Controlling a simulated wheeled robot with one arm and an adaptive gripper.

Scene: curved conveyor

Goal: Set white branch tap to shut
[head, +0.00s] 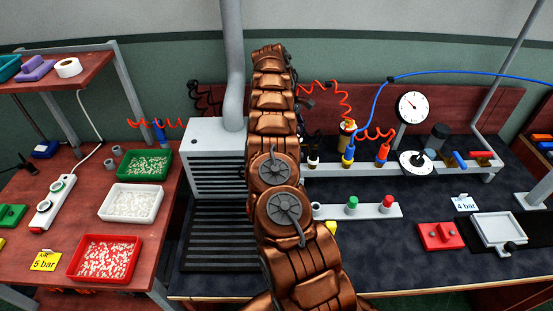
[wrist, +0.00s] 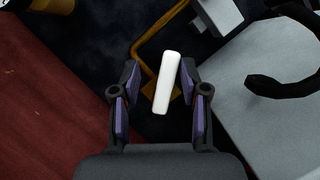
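In the wrist view the white tap handle (wrist: 167,82) is a plain white bar. It lies lengthwise between the fingers of my gripper (wrist: 160,68), tilted slightly with its top end to the right. The gripper is open, and dark gaps show between the handle and both purple-padded fingers; the right gap is narrower. A bent brass-coloured pipe and fitting (wrist: 143,48) show behind and left of the handle. In the head view my arm hides the white tap and the gripper.
A blue tap lever (head: 460,159) and an orange-red one (head: 482,155) sit at the right of the bench near the gauge (head: 412,107). Coiled red hoses and a blue hose (head: 370,105) hang behind. In the wrist view a black curved thing (wrist: 290,85) is at right.

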